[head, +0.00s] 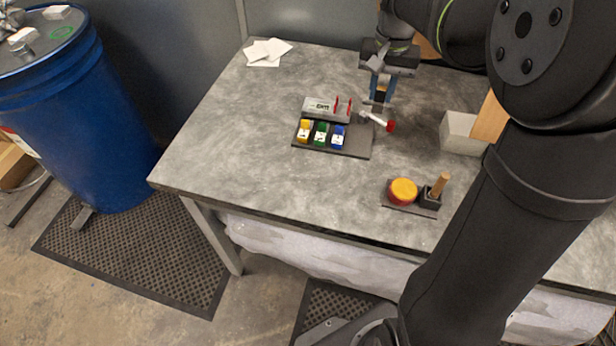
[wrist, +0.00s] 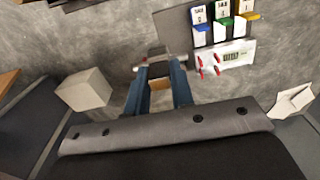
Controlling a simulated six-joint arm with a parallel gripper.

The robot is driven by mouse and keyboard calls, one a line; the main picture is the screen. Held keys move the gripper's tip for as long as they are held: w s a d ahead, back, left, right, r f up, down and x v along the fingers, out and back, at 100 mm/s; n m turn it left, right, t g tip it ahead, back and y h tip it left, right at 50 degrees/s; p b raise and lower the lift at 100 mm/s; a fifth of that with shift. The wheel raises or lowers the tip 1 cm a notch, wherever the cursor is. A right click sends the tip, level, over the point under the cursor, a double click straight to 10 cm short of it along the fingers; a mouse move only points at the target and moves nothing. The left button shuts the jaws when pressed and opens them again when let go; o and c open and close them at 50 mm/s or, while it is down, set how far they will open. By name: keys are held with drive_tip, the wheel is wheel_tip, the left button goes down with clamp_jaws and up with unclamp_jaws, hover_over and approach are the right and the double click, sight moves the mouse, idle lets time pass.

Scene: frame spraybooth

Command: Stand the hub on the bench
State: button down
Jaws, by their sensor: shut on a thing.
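The hub (head: 377,119) is a small silver-white cylinder with a red end. It lies on its side, sloping slightly, at the tips of my gripper. My gripper (head: 379,104) points down over the bench (head: 240,140) and is shut on the hub. In the wrist view the hub (wrist: 160,61) crosses the tips of my gripper (wrist: 159,72), and a tan patch shows between the blue fingers. I cannot tell whether the hub touches the bench top.
A dark tray (head: 357,143) with yellow, green and blue labelled pieces and a grey box (head: 320,108) with red parts is left of the hub. A pale block (head: 459,133) stands right. A yellow-red round thing (head: 403,190) is nearer.

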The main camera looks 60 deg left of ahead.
drive_tip(key=s+d+f, duration=0.3)
drive_tip(key=s+d, duration=0.6)
drive_tip(key=s, duration=0.2)
drive_tip(key=shift+s+a+f, duration=1.2)
drive_tip(key=shift+s+f, duration=0.3)
drive_tip(key=shift+f, duration=0.4)
drive_tip(key=shift+s+a+f, duration=1.15)
drive_tip(key=shift+s+f, duration=0.35)
drive_tip(key=shift+f, duration=0.45)
drive_tip(key=shift+s+a+f, duration=1.2)
drive_tip(key=shift+s+f, duration=0.3)
drive_tip(key=shift+f, duration=0.4)
drive_tip(key=c, duration=1.3)
unclamp_jaws()
drive_tip(key=shift+f, duration=0.15)
drive_tip(key=shift+o, duration=0.2)
wheel_tip(320, 180, up, 12)
drive_tip(key=shift+r, duration=0.2)
